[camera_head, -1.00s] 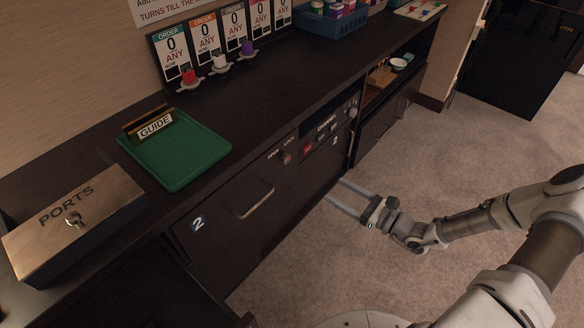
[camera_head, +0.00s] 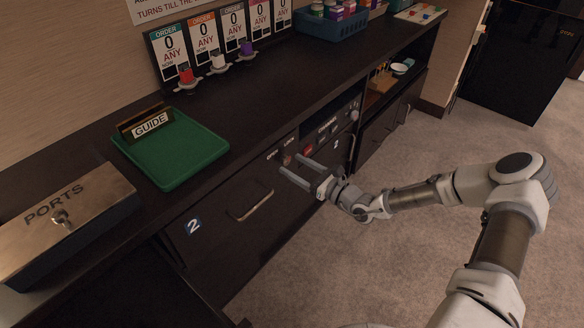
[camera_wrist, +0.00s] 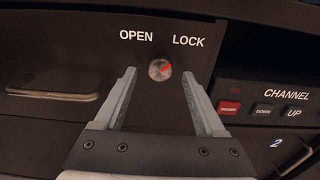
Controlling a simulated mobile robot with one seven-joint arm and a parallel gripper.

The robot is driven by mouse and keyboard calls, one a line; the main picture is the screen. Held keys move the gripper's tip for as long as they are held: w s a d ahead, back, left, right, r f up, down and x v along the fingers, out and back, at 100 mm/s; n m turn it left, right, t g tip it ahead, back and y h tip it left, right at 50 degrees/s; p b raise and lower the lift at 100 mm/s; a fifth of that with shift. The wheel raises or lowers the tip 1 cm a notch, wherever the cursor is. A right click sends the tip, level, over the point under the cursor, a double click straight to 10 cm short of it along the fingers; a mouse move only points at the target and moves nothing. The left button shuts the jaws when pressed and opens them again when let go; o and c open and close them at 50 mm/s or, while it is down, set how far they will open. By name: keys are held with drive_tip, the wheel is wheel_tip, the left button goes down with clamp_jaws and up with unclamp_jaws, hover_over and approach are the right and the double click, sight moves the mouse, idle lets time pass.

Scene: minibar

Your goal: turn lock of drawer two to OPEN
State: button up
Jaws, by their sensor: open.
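The lock of drawer two is a small round silver knob (camera_wrist: 160,69) with a red mark that points up and right, toward the word LOCK (camera_wrist: 188,41). The word OPEN (camera_wrist: 136,36) is to its upper left. My gripper (camera_wrist: 161,78) is open, with one finger on each side of the knob in the wrist view; contact cannot be told. In the head view my gripper (camera_head: 291,164) is at the upper right of drawer two (camera_head: 215,240), near the knob. Drawer two looks shut and has a bar handle (camera_head: 251,203).
A panel marked CHANNEL with a red button (camera_wrist: 229,108) is close to the right of my gripper. The counter above holds a green tray (camera_head: 190,178) and a PORTS box (camera_head: 70,225). The carpet (camera_head: 420,240) in front is clear.

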drive_tip(key=shift+w+a, duration=0.45)
drive_tip(key=shift+a, duration=0.15)
clamp_jaws()
